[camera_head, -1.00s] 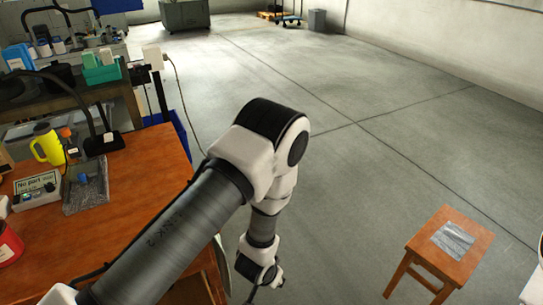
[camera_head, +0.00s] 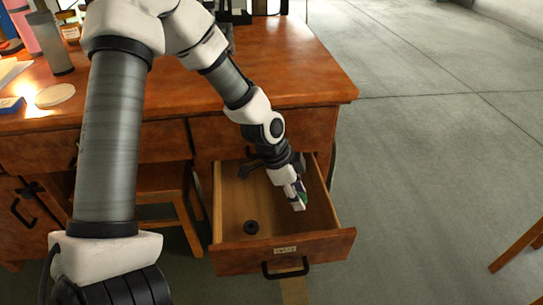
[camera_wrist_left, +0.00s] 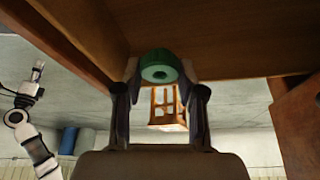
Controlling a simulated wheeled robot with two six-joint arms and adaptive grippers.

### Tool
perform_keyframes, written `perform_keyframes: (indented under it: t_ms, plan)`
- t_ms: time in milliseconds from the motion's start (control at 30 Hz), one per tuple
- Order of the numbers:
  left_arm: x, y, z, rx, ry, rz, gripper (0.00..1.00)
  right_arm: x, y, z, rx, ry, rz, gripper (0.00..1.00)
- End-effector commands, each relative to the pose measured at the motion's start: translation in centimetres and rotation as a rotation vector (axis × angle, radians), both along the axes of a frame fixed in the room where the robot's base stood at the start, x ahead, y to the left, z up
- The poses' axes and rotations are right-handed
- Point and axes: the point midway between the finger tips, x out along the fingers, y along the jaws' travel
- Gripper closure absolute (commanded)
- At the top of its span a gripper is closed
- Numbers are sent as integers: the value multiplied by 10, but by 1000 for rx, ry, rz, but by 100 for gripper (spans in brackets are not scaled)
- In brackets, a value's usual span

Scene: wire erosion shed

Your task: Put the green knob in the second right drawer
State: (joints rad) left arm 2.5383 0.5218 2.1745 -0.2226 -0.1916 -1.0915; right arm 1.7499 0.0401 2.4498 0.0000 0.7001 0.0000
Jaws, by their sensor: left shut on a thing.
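The green knob (camera_wrist_left: 160,66) is a round ribbed piece with a central hole. My left gripper (camera_head: 299,203) is shut on it, with a finger on each side in the left wrist view. Only a bit of green (camera_head: 302,191) shows between the fingers in the head view. The gripper points down inside the open right drawer (camera_head: 325,247), near its right side. This drawer lies below a closed one (camera_head: 318,125). Whether the knob touches the drawer floor cannot be told. A white arm at the left of the wrist view seems to be my right one; its gripper (camera_wrist_left: 38,70) is tiny.
A small black round part (camera_head: 251,227) lies in the drawer, left of my gripper. The drawer's dark handle (camera_head: 285,268) sticks out in front. The orange-brown desk top (camera_head: 290,70) is above. A wooden stool (camera_head: 520,247) stands at the right.

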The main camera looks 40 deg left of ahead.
Motion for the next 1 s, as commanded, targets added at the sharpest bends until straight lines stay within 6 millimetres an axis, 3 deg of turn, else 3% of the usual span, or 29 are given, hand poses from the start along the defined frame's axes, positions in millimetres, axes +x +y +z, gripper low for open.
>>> perform_keyframes:
  t_ms: [200,500,900,933,967,1000]
  plan:
    - [0,0,-54,0,2,1,98,0,0,-36,0,0,0,62]
    - [0,0,-99,0,1,2,98,0,0,-70,0,0,0,62]
    - [0,0,-102,1,0,1,100,0,0,-72,0,0,0,62]
    - [0,0,-100,1,0,1,50,0,0,-70,0,0,0,62]
    - [0,0,-99,1,0,1,40,0,0,-70,0,0,0,62]
    - [0,0,-99,1,0,1,36,0,0,-70,0,0,0,62]
